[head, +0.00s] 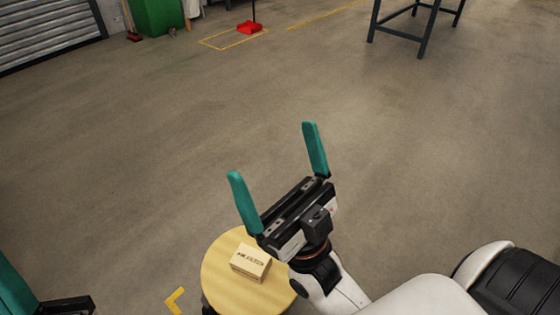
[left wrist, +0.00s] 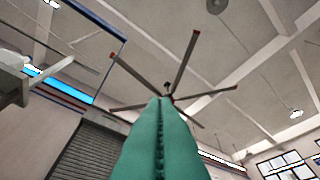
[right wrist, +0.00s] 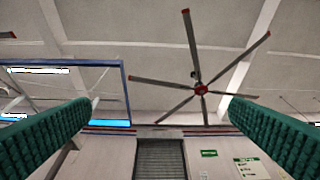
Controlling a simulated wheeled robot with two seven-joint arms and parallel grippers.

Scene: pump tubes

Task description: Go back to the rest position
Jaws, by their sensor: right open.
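My right gripper (head: 272,148) is raised over the floor beside a small round table, its two teal fingers spread wide and pointing up the picture. In the right wrist view its fingers (right wrist: 162,110) stand far apart at both sides with nothing between them. My left gripper is partly in the head view, at the lower left corner. In the left wrist view the left fingers (left wrist: 160,100) are pressed together along a dark seam, with nothing visible between them. Both wrist cameras look up at the ceiling. No pump tubes are seen.
A dark metal frame (head: 421,40) stands at the far right. A green cabinet (head: 158,15) and a red dustpan (head: 249,27) are at the back. The floor between is clear.

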